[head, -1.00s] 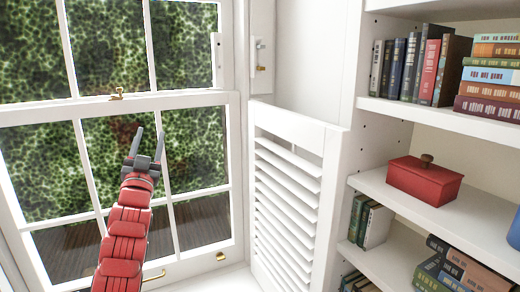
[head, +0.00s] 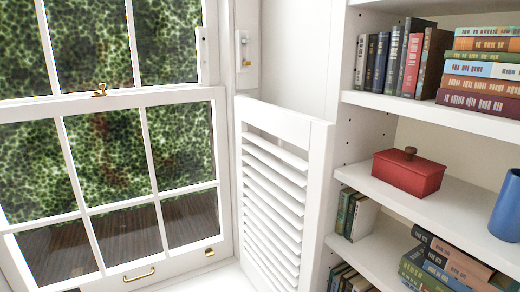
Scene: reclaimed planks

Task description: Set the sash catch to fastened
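The brass sash catch (head: 100,90) sits on the meeting rail of the white sash window (head: 150,97), at the upper left of the head view. It is small, and I cannot tell from here whether it is fastened. A brass pull handle (head: 139,275) is on the bottom rail of the lower sash, with a small brass fitting (head: 209,252) to its right. Neither of my grippers shows in the head view now.
A white louvred shutter (head: 275,190) stands right of the window. White shelves (head: 455,118) at the right hold books (head: 400,62), a red lidded box (head: 408,174) and a blue container (head: 507,205). A small wall fitting (head: 243,52) is beside the window frame.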

